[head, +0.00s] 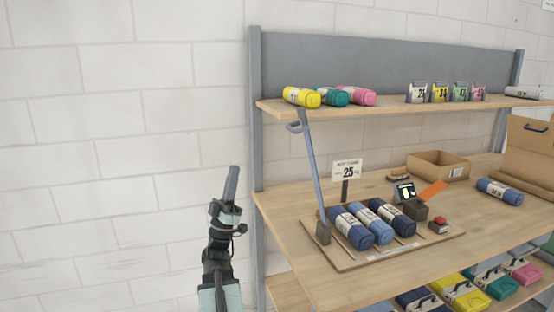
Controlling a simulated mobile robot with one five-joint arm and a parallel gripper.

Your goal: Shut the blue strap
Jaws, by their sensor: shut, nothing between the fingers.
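The blue strap (312,168) is a long blue-grey bar that stands nearly upright, leaning a little left. Its foot is at a dark block (323,235) on the left end of a wooden board (345,266). A loop-shaped handle (296,127) is at its top, near the upper shelf's front edge. The strap is raised, clear of several blue rolls (352,229) lying side by side on the board. My gripper (234,170) is shut and empty, pointing up in front of the white wall. In the picture it is left of the strap and apart from it.
A grey post (257,120) stands between my gripper and the strap in the picture. The upper shelf (385,108) holds coloured rolls and small packets. The bench also holds a sign (347,171), a small screen (404,192) and a cardboard box (438,166). The left side is clear.

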